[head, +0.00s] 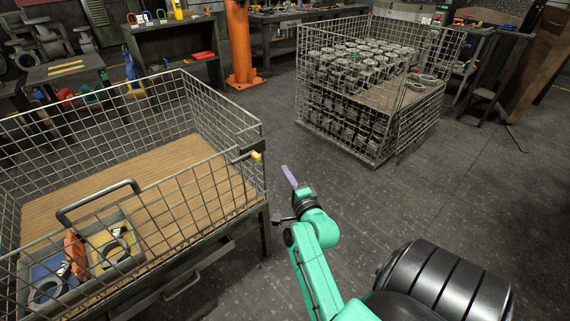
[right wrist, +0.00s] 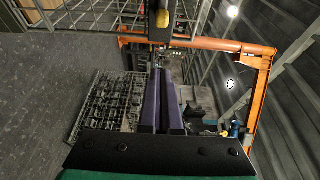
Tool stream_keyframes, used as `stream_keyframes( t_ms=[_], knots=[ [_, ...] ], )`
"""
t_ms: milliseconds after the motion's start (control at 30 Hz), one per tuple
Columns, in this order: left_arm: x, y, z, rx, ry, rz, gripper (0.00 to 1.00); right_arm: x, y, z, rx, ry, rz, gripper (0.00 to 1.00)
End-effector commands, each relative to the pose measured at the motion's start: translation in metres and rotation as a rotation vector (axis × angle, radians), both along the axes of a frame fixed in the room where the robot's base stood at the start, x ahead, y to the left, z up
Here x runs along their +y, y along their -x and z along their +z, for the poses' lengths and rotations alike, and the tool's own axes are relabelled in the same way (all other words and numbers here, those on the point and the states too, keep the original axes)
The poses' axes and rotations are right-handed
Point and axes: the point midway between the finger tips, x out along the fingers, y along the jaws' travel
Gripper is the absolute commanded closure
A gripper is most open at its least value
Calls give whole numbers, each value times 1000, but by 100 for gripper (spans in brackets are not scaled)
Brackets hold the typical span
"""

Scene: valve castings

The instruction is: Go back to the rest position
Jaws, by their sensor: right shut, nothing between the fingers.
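My right gripper (head: 289,176) is on the end of my green arm near the middle of the head view. Its purple fingers point away over bare floor. In the right wrist view, the fingers (right wrist: 160,103) lie together, shut, with nothing held between them. They touch no object. My left gripper is not in view. The task names no object. Metal castings sit in a wire cage (head: 340,135) ahead, in several layers.
A wire basket (head: 198,193) with a wooden floor stands left of my right arm. A grey bin (head: 92,285) with blue and yellow compartments holds parts in it. An orange post (head: 238,45) stands behind. The floor (head: 450,185) at the right is clear.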

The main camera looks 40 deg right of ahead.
Motion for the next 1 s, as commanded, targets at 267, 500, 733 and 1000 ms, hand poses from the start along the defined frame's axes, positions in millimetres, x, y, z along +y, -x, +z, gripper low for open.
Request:
stream_keyframes(
  t_ms=[267, 500, 733, 1000],
  knots=[
    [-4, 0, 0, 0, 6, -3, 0, 0, 0, 0, 0, 0, 0, 100],
    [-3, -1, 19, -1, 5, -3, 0, 29, -10, -51, 190, 100, 88, 100],
    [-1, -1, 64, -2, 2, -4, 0, 123, 50, -223, 753, 530, 511, 100],
    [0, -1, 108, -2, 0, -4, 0, 150, 262, -347, 1222, 1077, 1210, 100]
  ],
)
